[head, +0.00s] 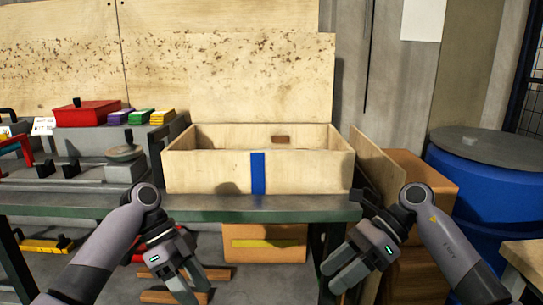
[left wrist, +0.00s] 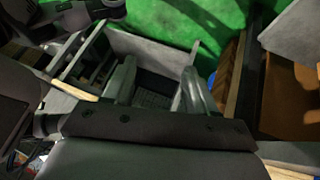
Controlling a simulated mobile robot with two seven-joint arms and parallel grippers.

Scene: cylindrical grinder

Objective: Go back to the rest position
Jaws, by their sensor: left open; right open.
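My left gripper (head: 203,284) hangs low in front of the green bench edge in the head view, fingers pointing down. My right gripper (head: 337,279) is also below the bench edge, to the right, tilted down and to the left. Its fingers show nothing held. Both grippers are apart from the bench and from the open wooden box (head: 210,178) with a blue stripe that stands on it.
The green-edged bench (head: 290,211) crosses the front. A red box (head: 87,113) and several coloured blocks are at the left. A cardboard box (head: 265,256) is under the bench. Brown cartons (head: 425,168) and a blue drum (head: 480,185) stand at the right.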

